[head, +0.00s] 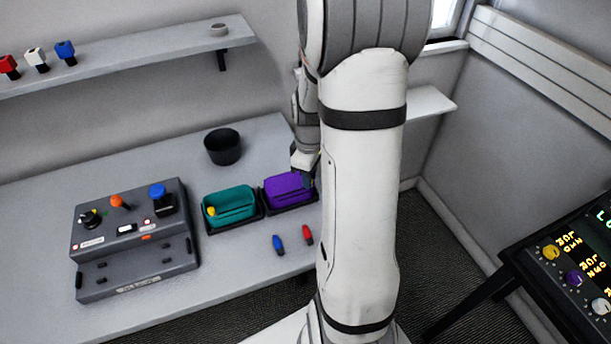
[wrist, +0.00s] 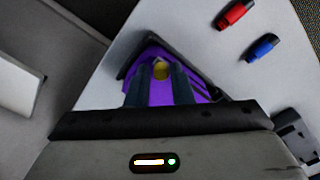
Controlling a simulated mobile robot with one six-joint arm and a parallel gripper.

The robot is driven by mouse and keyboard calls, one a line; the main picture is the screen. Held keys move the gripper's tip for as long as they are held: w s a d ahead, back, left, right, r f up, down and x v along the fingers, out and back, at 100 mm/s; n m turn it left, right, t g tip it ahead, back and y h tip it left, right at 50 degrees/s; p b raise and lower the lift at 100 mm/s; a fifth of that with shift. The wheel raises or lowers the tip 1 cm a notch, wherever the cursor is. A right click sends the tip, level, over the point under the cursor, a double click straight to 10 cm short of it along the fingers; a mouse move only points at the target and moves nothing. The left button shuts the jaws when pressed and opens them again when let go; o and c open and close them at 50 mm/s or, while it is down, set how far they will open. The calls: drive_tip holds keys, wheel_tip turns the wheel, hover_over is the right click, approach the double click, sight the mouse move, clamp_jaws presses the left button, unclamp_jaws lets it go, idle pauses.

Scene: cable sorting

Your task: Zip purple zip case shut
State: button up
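The purple zip case (head: 286,190) sits in a black tray on the table, right of a teal case. My gripper (head: 303,176) reaches down to its right end, and my arm hides part of that side. In the wrist view, the purple case (wrist: 195,84) lies beneath my gripper (wrist: 161,76). A yellow zip pull (wrist: 160,70) shows between the two dark fingertips and about fills the gap. I cannot tell whether the fingers grip it or only stand on either side. The zip line is mostly hidden.
The teal case (head: 232,203) with a yellow pull is in its own tray. Blue (head: 278,244) and red (head: 307,235) connectors lie in front. A black cup (head: 223,146) stands behind. A grey control panel (head: 133,235) is at left, a shelf (head: 130,56) above.

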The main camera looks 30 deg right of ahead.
drive_tip(key=o, duration=0.3)
drive_tip(key=shift+a, duration=0.1)
drive_tip(key=shift+o, duration=0.2)
drive_tip(key=shift+r, duration=3.9)
drive_tip(key=shift+s+a+r, duration=0.1)
drive_tip(key=shift+a+r, duration=0.15)
drive_tip(key=shift+a, duration=0.05)
drive_tip(key=s+a+r+m+t, duration=0.1)
drive_tip(key=s+a+r+m, duration=0.2)
drive_tip(key=s+a, duration=0.3)
drive_tip(key=s+a+r+m+t, duration=0.2)
drive_tip(key=s+a+r+m, duration=0.2)
drive_tip(key=s+a, duration=0.2)
drive_tip(key=shift+s+a+r+m, duration=0.15)
drive_tip(key=shift+s+a+m, duration=0.2)
drive_tip(key=shift+a, duration=0.4)
